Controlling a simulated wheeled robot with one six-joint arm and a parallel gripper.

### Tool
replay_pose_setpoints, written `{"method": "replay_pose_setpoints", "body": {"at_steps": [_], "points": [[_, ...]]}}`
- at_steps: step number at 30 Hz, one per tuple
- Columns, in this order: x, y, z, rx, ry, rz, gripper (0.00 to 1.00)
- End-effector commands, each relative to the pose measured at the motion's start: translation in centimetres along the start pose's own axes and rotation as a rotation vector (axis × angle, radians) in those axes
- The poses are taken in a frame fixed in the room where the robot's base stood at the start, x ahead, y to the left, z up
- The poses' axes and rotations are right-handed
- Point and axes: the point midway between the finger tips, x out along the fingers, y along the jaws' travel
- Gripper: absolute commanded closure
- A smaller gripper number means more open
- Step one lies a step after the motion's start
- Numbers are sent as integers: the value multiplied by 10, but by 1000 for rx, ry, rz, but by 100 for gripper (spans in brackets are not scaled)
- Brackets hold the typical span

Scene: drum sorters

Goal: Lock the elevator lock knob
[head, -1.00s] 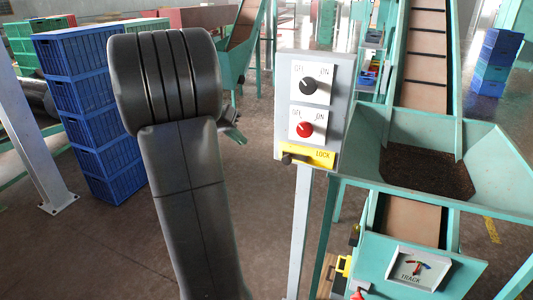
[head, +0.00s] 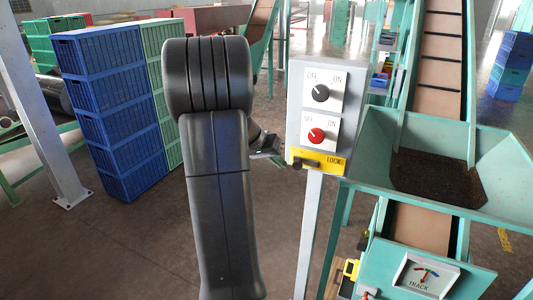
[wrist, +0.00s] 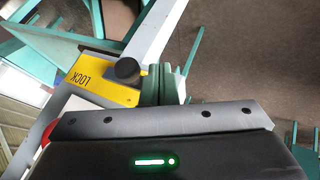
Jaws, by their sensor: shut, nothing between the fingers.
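The lock knob (head: 298,164) is a small dark knob at the left end of the yellow LOCK plate (head: 334,165), at the bottom of the grey control box (head: 297,125). In the wrist view the round black lock knob (wrist: 126,69) stands at the end of the yellow plate (wrist: 92,82). My gripper (head: 279,153) is just left of the knob in the head view. Its teal fingers (wrist: 160,84) are together and empty, close beside the knob in the wrist view. I cannot tell whether they touch it. My wrist body hides part of the box in the wrist view.
A black OFF/ON knob (head: 321,92) and a red one (head: 316,135) sit above the lock. A post (head: 308,235) carries the box. A teal hopper (head: 385,140) stands close at the right; stacked blue crates (head: 100,110) are at the left. Floor between is open.

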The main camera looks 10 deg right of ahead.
Motion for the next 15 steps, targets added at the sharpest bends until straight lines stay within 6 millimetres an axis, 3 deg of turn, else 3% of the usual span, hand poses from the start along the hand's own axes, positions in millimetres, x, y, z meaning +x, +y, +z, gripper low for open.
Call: {"method": "replay_pose_setpoints", "body": {"at_steps": [4, 15], "points": [[4, 12, -1, 0, 0, 0, 100], [5, 14, -1, -1, 0, -1, 100]]}}
